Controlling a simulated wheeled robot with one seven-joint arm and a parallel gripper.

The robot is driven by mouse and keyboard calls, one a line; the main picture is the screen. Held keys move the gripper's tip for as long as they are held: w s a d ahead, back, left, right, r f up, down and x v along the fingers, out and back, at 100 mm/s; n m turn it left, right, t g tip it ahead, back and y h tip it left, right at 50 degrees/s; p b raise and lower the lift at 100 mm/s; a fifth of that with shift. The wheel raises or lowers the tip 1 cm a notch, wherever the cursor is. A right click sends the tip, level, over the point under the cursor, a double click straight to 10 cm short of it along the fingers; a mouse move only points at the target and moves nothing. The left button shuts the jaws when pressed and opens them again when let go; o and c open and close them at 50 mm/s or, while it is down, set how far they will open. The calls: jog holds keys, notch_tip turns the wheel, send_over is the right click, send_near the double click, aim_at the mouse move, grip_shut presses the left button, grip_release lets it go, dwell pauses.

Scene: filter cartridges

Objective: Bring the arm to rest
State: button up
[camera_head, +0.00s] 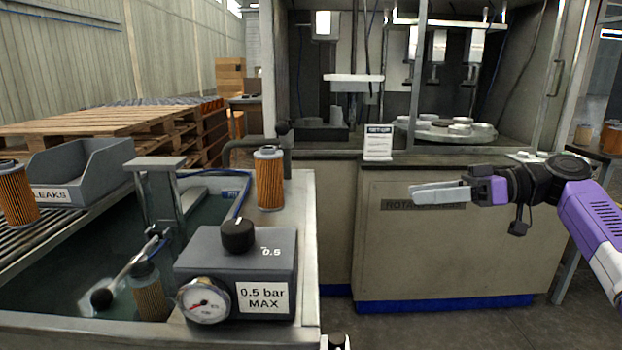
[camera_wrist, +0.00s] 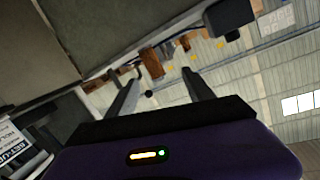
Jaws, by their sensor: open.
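My gripper (camera_head: 412,192) is at the right in the head view, stretched out to the left in front of the cream rotary press cabinet (camera_head: 400,250). It is held in the air with nothing between its fingers. In the wrist view the two fingers (camera_wrist: 158,92) stand apart, with only distant background between them. An orange filter cartridge (camera_head: 270,180) stands upright on the metal ledge left of my gripper, well apart from it. Another cartridge (camera_head: 150,292) is in the dark tank, partly hidden by the grey control box.
The control box (camera_head: 220,262) with gauge and black knob sits at the front. A grey LEAKS bin (camera_head: 85,170) and another cartridge (camera_head: 16,195) are on rollers at the left. Wooden pallets (camera_head: 110,120) are stacked behind. Open space lies between the ledge and my gripper.

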jog(key=w+a+f+m+t+h, duration=0.25)
jog(key=f+m+t, duration=0.25)
jog(key=f, duration=0.5)
jog(key=w+a+f+m+t+h, duration=0.25)
jog(key=f+m+t+h, duration=0.2)
jog(key=f, duration=0.55)
jog(key=s+d+f+m+t+h, duration=0.25)
jog(key=s+f+m+h, duration=0.2)
jog(key=s, duration=0.75)
jog(key=s+d+f+m+t+h, duration=0.1)
jog(key=s+f+m+t+h, duration=0.4)
jog(key=s, duration=0.7)
jog(key=s+r+n+g, duration=0.1)
jog(key=s+n+g, duration=0.45)
jog(key=s, duration=2.95)
notch_tip(320, 180, up, 28)
jog(key=p, duration=2.7)
jog(key=shift+a+f+n+y+p, duration=0.15)
jog(key=shift+a+n+y+p, duration=0.05)
jog(key=shift+n+y+p, duration=0.2)
